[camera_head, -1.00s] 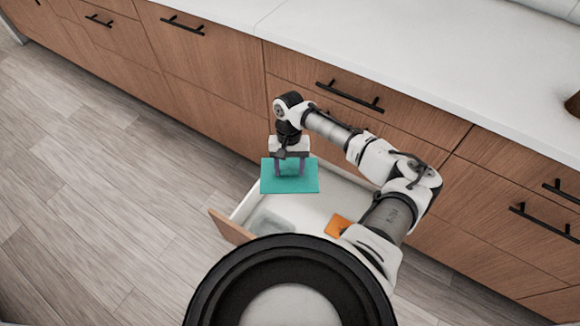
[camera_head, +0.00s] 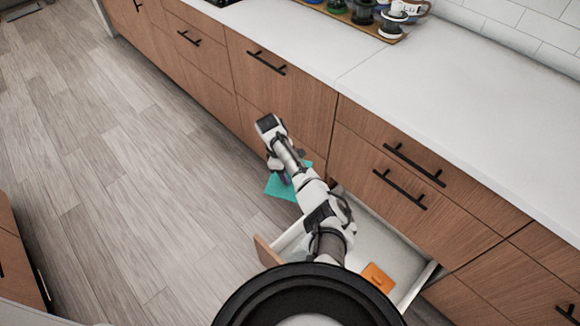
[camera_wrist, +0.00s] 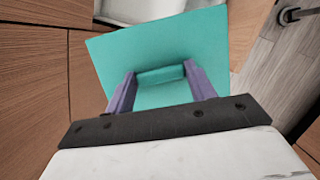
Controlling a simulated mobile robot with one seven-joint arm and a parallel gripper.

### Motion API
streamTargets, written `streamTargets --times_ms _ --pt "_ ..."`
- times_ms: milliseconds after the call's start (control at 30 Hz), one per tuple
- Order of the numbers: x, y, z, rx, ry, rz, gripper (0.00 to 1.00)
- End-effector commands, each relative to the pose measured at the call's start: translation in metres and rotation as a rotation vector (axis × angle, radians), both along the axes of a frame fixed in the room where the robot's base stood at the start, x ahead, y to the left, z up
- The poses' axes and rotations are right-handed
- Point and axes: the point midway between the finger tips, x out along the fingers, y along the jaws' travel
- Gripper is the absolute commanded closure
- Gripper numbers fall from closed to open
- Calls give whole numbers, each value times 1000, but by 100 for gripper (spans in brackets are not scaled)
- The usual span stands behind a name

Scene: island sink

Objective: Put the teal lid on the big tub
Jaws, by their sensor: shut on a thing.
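The teal lid (camera_head: 279,188) is a flat, roughly square plate held in the air at the far-left end of the open drawer. In the wrist view the lid (camera_wrist: 205,45) fills the middle, with a raised grip bar on its face. My gripper (camera_wrist: 160,80) is shut on that bar, with a purple finger at each end. In the head view my gripper (camera_head: 284,177) is mostly hidden by my arm. I cannot make out the big tub in either view; my arm and body cover part of the drawer.
The open drawer (camera_head: 400,248) has a white interior and holds an orange lid (camera_head: 378,277) with a small handle. The white countertop (camera_head: 450,110) runs above the wooden cabinets. A tray (camera_head: 385,36) with several jars stands at the back. The wood floor (camera_head: 130,190) on the left is clear.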

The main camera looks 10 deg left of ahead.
Motion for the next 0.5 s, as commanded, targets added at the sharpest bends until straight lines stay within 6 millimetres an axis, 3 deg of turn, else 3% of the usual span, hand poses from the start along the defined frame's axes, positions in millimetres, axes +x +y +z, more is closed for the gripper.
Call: streamTargets --times_ms 267,500 --pt "-35 -27 -44 13 3 380 67" --pt "-78 -53 -82 21 -5 639 67"
